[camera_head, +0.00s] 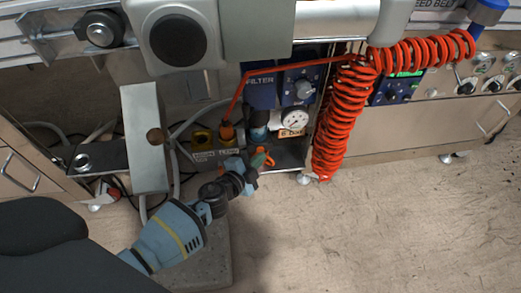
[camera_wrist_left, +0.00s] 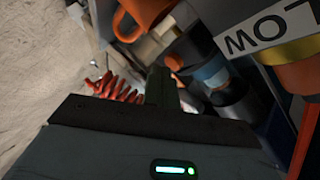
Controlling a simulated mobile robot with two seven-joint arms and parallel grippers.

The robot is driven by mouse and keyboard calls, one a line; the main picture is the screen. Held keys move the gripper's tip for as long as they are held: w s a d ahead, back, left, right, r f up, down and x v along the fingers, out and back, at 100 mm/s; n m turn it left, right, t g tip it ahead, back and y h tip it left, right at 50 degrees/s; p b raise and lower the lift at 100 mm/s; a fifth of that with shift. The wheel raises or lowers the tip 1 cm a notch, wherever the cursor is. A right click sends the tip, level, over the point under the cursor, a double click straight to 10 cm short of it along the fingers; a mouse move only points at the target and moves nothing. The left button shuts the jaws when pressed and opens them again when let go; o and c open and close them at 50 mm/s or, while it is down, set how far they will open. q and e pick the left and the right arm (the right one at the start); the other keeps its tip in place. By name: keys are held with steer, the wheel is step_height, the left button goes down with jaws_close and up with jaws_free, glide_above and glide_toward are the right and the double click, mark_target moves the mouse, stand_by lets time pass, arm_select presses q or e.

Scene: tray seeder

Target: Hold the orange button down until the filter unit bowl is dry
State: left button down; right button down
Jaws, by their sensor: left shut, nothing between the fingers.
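The filter unit (camera_head: 262,92) is a blue block marked FILTER, with a dark bowl (camera_head: 258,117) under it. In the left wrist view the bowl (camera_wrist_left: 236,98) is dark below a light blue band. Whether water stands in it cannot be told. My left gripper (camera_head: 258,163) is shut and empty, below the bowl. Its dark fingers (camera_wrist_left: 160,88) show together in the left wrist view. An orange part (camera_head: 267,157) shows right by the fingertips; whether it is the button, and whether they touch, I cannot tell. My right gripper is not in view.
A red coiled hose (camera_head: 338,120) hangs right of the unit, by a pressure gauge (camera_head: 294,120). A grey metal plate (camera_head: 143,105) is further left. The floor at right is open.

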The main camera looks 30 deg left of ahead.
arm_select(q)
steer(key=shift+w+a, duration=0.15)
steer(key=shift+w, duration=0.05)
stand_by(0.3)
steer(key=shift+w+a, duration=0.1)
stand_by(0.4)
stand_by(2.2)
stand_by(0.5)
steer(key=shift+s+d, duration=0.5)
steer(key=shift+s, duration=0.2)
steer(key=shift+s+d, duration=0.7)
steer(key=shift+s, duration=0.35)
steer(key=shift+s+d, duration=0.7)
steer(key=shift+s, duration=0.3)
